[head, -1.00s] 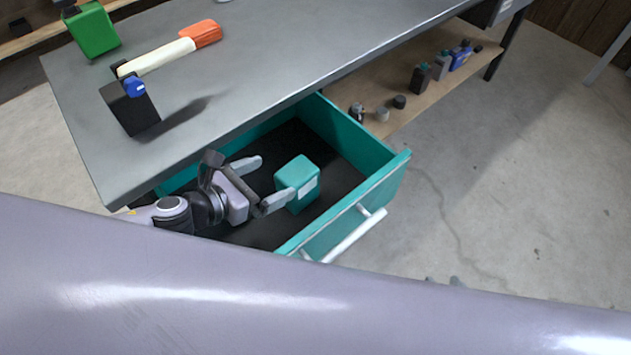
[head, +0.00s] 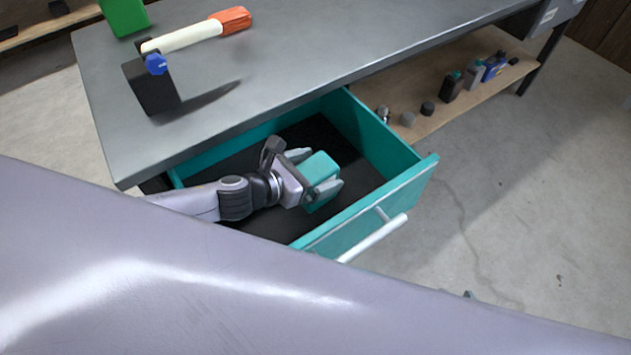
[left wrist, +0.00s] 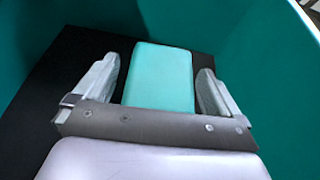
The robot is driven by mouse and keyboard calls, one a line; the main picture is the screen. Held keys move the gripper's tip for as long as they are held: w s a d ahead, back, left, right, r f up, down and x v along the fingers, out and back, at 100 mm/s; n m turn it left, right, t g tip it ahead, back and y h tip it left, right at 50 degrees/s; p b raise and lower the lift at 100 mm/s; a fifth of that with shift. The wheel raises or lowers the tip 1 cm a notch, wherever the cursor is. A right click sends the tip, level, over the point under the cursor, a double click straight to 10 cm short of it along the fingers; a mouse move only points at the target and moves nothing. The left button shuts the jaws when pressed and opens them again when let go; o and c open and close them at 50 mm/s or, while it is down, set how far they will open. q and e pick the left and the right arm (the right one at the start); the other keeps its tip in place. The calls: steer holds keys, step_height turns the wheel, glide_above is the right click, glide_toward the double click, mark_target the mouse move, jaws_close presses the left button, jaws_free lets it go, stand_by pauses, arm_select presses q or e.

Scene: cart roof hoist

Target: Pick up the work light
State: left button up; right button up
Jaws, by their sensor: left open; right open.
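A teal box-shaped block, which seems to be the work light (head: 319,168), sits on the dark floor of the open teal drawer (head: 404,193). My left gripper (head: 318,172) is inside the drawer, open, with one finger on each side of the block. In the left wrist view the block (left wrist: 162,78) stands between the two fingers (left wrist: 159,82), with a gap visible on both sides. A small grey tip, apparently my right gripper (head: 468,294), shows at the edge of my mauve arm, which hides the rest of it.
The drawer has a white bar handle (head: 374,238) and teal walls close around my left gripper. A grey worktop (head: 290,60) lies above, with a black, white and orange tool (head: 185,40) and a green block (head: 124,14). Several small bottles stand on the wooden lower shelf (head: 440,112).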

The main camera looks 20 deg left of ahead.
arm_select(q)
steer(key=c, duration=1.2)
steer(key=shift+r, duration=0.1)
steer(key=shift+c, duration=0.2)
